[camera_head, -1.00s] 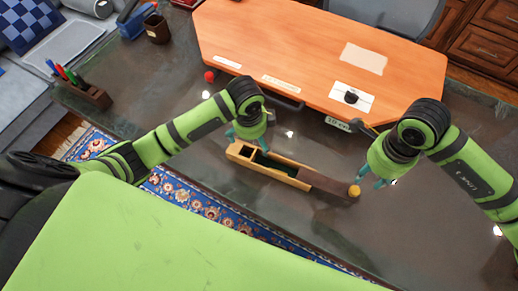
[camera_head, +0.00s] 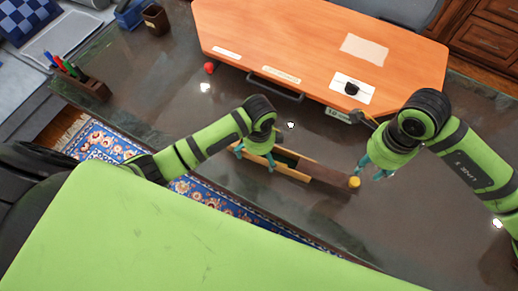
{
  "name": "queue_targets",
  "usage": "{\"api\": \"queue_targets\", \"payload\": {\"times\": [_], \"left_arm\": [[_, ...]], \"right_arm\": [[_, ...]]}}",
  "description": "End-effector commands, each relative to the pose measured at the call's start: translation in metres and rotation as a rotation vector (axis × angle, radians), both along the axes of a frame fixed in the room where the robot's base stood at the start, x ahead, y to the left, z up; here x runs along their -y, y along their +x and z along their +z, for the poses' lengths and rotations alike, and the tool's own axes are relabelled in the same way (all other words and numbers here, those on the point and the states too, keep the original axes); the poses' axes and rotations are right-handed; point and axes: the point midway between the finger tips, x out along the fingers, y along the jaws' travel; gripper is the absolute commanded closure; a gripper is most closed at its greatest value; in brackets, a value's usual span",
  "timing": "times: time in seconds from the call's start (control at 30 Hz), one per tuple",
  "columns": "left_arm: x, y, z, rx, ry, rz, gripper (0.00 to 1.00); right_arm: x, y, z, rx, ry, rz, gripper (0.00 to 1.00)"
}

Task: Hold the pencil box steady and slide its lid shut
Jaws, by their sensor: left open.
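My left gripper (camera_head: 255,159) is open over the left part of the box and hides that end. Whether its fingers touch the box I cannot tell. My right gripper (camera_head: 369,169) appears open, its fingertips just to the right of the yellow knob, with no clear grip on it.
An orange desk board (camera_head: 300,40) with papers stands behind the box. A red ball-like object (camera_head: 209,68) lies near its left corner. A pen holder (camera_head: 85,85) and a brown cup (camera_head: 155,19) are at the left. The table between pen holder and box is clear.

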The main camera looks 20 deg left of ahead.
Motion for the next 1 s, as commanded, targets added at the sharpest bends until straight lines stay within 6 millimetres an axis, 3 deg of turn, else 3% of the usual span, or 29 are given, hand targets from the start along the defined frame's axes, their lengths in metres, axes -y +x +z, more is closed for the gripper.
{"api": "queue_targets", "payload": {"times": [0.13, 0.3, 0.4, 0.47, 0.8, 1.0], "left_arm": [[0.000, 0.000, 0.000, 0.000, 0.000, 0.000, 0.00], [0.000, 0.000, 0.000, 0.000, 0.000, 0.000, 0.67], [0.000, 0.000, 0.000, -0.001, 0.000, 0.000, 0.68], [0.000, 0.000, 0.000, -0.001, 0.000, 0.000, 0.68], [0.000, -0.001, -0.001, -0.003, 0.001, 0.000, 0.68], [-0.001, -0.001, -0.001, -0.004, 0.001, 0.001, 0.68]], "right_arm": [[0.000, 0.000, 0.000, 0.000, 0.000, 0.000, 0.61], [0.000, 0.000, 0.000, 0.000, 0.000, 0.000, 0.61], [0.000, 0.000, 0.000, 0.000, 0.000, 0.000, 0.61], [0.000, 0.000, 0.000, 0.000, 0.000, 0.000, 0.48], [0.001, 0.000, 0.000, -0.006, 0.003, 0.007, 0.48], [0.015, 0.005, -0.001, -0.075, 0.067, 0.131, 0.48]]}}
